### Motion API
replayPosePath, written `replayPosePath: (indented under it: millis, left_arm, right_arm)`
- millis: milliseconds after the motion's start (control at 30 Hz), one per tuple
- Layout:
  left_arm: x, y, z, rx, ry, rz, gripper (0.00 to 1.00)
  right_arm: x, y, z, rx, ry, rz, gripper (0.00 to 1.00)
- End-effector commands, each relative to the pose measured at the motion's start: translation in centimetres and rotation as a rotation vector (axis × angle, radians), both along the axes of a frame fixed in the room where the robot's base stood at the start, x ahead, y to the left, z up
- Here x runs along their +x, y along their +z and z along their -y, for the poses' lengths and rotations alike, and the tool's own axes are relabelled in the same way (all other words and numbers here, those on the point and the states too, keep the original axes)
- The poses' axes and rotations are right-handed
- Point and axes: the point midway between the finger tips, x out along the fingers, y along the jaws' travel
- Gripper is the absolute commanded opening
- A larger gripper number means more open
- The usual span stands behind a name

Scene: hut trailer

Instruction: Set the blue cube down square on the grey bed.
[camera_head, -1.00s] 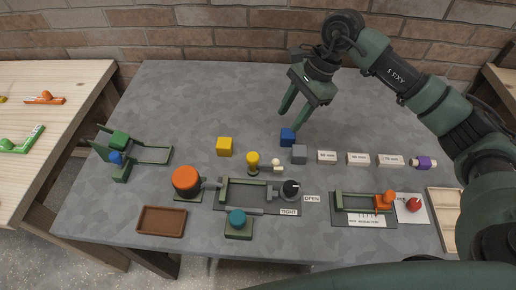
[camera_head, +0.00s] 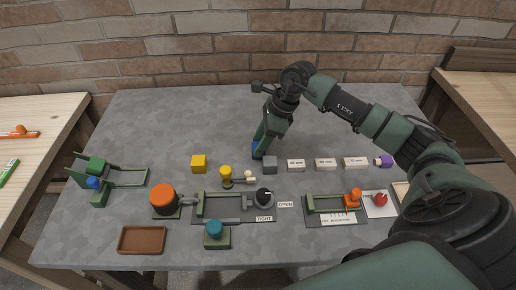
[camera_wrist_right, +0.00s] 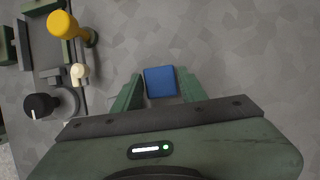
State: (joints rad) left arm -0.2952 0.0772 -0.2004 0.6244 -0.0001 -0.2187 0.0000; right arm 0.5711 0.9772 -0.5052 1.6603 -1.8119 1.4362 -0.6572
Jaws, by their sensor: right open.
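The blue cube (camera_head: 255,147) stands on the table and is partly hidden by my right gripper (camera_head: 261,150) in the head view. In the right wrist view the blue cube (camera_wrist_right: 160,81) lies between the two green fingers of my right gripper (camera_wrist_right: 160,76). The fingers are open, with a visible gap on the left side; contact on the right is hard to tell. The vise's grey bed (camera_head: 222,207) lies nearer, to the left of the cube, beside the TIGHT and OPEN labels. My left gripper is out of view.
A grey cube (camera_head: 270,165) is close to the right gripper. White labelled blocks (camera_head: 326,164) stand to its right. A yellow cube (camera_head: 199,163) and a yellow knobbed piece (camera_head: 226,173) stand to the left. The table's back is clear.

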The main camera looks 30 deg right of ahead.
Motion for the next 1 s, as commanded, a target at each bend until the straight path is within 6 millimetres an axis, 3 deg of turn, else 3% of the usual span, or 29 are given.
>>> replayPosePath:
  millis: [100, 300, 467, 767, 1000]
  left_arm:
    - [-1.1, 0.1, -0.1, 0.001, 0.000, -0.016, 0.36]
    - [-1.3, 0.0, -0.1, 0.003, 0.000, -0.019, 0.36]
    - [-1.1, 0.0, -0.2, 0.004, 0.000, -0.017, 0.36]
    - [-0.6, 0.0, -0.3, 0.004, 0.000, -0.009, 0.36]
    - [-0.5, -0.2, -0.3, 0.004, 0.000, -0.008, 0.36]
  right_arm:
    - [0.1, -0.6, -0.2, -0.001, 0.001, 0.000, 0.42]
    - [0.1, -0.7, -0.2, -0.002, 0.002, 0.000, 0.42]
    - [0.1, -0.7, -0.2, -0.002, 0.002, 0.000, 0.00]
    - [0.2, -0.5, -0.2, -0.002, 0.001, 0.001, 0.00]
    - [0.2, 1.7, -0.2, -0.003, 0.002, 0.004, 0.00]
